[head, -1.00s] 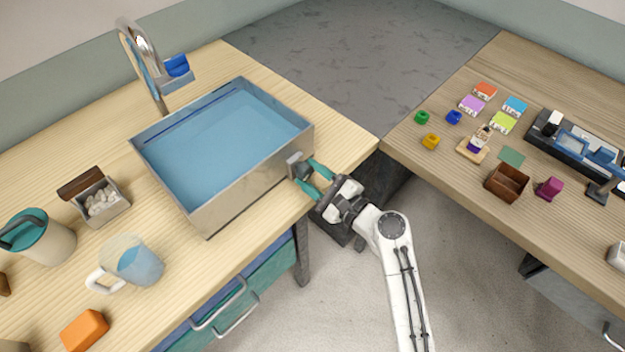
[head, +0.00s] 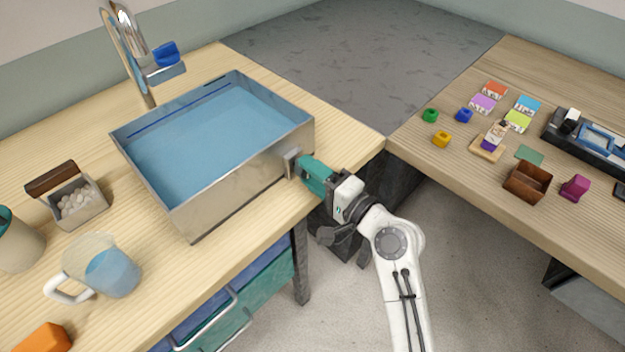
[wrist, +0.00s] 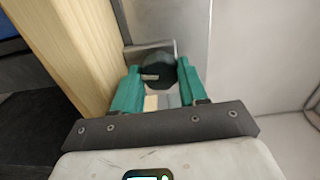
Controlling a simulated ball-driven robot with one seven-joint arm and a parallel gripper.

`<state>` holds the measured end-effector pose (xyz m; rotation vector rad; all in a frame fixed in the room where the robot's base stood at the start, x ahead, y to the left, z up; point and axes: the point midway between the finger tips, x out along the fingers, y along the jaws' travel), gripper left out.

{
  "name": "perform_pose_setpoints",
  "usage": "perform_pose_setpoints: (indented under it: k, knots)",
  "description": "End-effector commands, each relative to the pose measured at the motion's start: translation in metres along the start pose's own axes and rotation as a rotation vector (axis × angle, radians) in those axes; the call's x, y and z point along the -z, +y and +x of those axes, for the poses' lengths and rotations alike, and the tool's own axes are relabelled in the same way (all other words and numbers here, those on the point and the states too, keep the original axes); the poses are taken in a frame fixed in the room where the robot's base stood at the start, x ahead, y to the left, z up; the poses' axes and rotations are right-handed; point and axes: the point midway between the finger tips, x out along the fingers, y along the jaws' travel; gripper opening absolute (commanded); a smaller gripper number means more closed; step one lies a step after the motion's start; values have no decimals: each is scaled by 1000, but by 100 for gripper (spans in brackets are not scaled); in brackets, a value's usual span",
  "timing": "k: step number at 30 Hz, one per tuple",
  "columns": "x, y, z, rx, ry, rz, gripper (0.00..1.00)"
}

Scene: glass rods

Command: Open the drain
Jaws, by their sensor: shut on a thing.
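The metal basin (head: 235,185) stands on the pale wooden counter and holds blue water (head: 215,125). The drain (head: 291,160) is a small metal plate with a dark round knob on the basin's right outer wall. The knob (wrist: 159,72) shows in the wrist view between my two green fingers. My gripper (head: 308,171) is at this wall, with its fingers on either side of the knob and shut on it. In the head view my fingers hide the knob and only the plate's edge shows.
A tap (head: 135,50) with a blue handle rises behind the basin. A cup of blue water (head: 108,270), a box of white pebbles (head: 75,203) and an orange block (head: 42,340) stand at left. A second table (head: 480,195) with small items is at right.

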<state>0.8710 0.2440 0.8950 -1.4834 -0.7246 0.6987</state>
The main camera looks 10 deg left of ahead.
Motion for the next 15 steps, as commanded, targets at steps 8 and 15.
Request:
perform_pose_setpoints:
  k: [8,15]
  knots:
    - [-1,3,0,-2,-2,-130,12]
    - [-1,2,0,-3,-3,-172,12]
